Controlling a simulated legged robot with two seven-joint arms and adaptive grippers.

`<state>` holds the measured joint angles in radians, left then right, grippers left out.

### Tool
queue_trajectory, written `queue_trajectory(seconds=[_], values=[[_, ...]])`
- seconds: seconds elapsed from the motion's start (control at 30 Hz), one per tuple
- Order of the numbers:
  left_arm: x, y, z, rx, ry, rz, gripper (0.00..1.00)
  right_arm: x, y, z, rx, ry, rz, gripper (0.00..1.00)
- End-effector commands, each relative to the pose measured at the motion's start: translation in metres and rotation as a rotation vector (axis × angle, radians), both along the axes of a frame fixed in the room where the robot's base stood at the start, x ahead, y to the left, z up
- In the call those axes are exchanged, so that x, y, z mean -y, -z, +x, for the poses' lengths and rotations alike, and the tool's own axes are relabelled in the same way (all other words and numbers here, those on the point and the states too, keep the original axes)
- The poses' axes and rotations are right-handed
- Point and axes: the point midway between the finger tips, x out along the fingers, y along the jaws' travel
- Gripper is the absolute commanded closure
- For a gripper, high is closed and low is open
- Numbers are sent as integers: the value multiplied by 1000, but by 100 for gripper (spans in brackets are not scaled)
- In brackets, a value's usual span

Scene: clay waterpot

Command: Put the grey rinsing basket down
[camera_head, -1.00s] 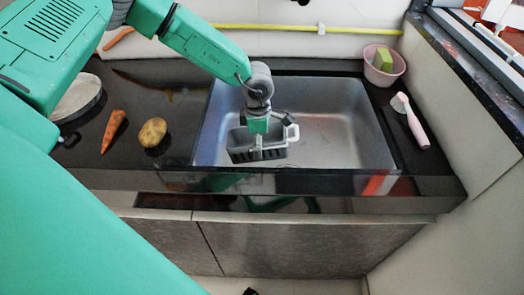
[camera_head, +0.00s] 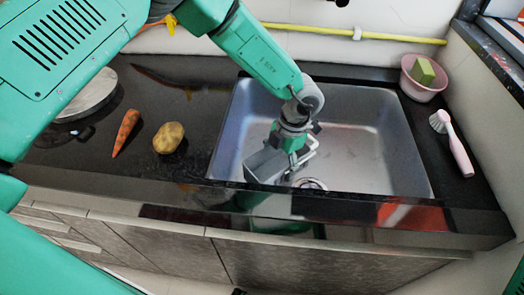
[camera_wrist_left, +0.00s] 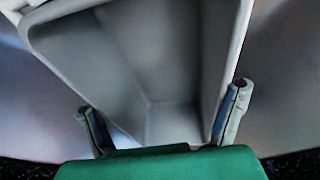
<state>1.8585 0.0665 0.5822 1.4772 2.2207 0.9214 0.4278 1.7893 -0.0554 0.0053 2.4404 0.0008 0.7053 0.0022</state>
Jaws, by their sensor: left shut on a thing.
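The grey rinsing basket (camera_head: 264,165) is inside the sink (camera_head: 385,165), in its left front part, and looks tilted in the head view. My left gripper (camera_head: 288,152) reaches down into the sink and is shut on the basket. In the left wrist view, the basket (camera_wrist_left: 150,55) fills the upper middle, with its grey inside empty where it shows. The two fingers of the left gripper (camera_wrist_left: 163,115) stand at either side of its near end. I cannot tell whether the basket touches the sink floor. My right gripper is not in view.
A potato (camera_head: 168,138), a carrot (camera_head: 126,132) and a round lid-like thing (camera_head: 88,98) lie on the dark counter at left. A pink bowl (camera_head: 418,90) with a green sponge (camera_head: 424,71) and a brush (camera_head: 453,144) are at right. The sink's right half is clear.

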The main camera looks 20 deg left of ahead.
Motion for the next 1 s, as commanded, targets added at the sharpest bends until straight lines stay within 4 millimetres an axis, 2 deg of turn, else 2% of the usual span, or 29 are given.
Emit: queue_trajectory(seconds=[0.1,0.27,0.7,1.0], values=[[6,4,-1,-4,-9,5,64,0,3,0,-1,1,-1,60],[4,14,-1,-4,-9,2,64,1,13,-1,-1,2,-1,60],[1,62,-1,-3,-8,-2,64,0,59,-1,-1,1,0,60],[3,69,0,-2,-8,1,64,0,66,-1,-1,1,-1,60]])
